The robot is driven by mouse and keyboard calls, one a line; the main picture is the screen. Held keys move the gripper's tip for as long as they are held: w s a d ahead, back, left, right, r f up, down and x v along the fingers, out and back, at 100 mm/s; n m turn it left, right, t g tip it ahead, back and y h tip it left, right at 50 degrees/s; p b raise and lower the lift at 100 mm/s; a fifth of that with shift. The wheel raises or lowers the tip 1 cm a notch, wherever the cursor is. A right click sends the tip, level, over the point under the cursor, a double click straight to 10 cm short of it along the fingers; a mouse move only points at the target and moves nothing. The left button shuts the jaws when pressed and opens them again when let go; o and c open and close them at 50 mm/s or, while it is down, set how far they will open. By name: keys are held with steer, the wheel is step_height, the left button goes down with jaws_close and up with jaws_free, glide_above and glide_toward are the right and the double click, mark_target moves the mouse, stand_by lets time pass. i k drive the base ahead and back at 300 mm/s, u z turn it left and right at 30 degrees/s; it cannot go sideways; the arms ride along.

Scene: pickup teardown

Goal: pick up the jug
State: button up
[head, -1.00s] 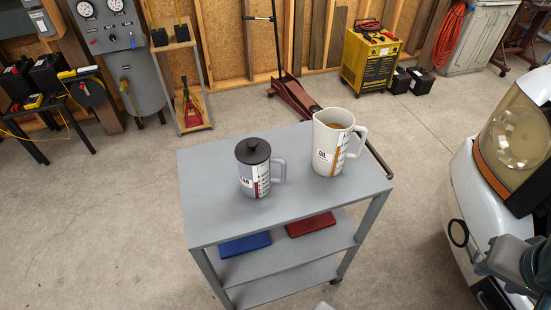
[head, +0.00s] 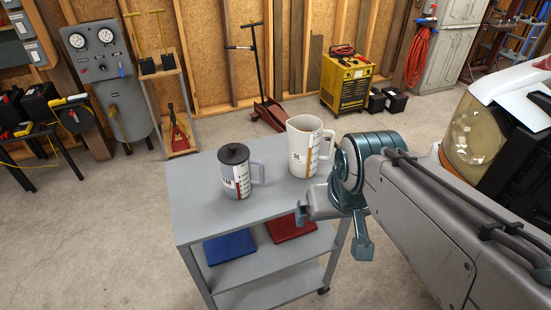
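Two jugs stand upright on the top of a grey cart (head: 190,205). The white jug (head: 303,155) is open at the top, with a printed label, an orange stripe and a handle on its right. The grey jug (head: 236,178) to its left has a black lid, a label with a red stripe and a handle on its right. My gripper (head: 332,233) is at the cart's right front edge, in front of and below the white jug and apart from both jugs. Its two fingers are spread and nothing shows between them.
Blue (head: 230,247) and red (head: 291,227) flat boxes lie on the cart's middle shelf. A white vehicle with a round headlight (head: 473,135) stands at the right, partly behind my arm. A yellow machine (head: 346,85) and a red floor jack (head: 270,113) stand by the wall.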

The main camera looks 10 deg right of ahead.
mark_target(312, 148)
steer(key=z, duration=2.65)
steer(key=k, duration=1.3)
steer(key=u, duration=2.2)
steer(key=i, duration=0.5)
steer(key=z, duration=0.05)
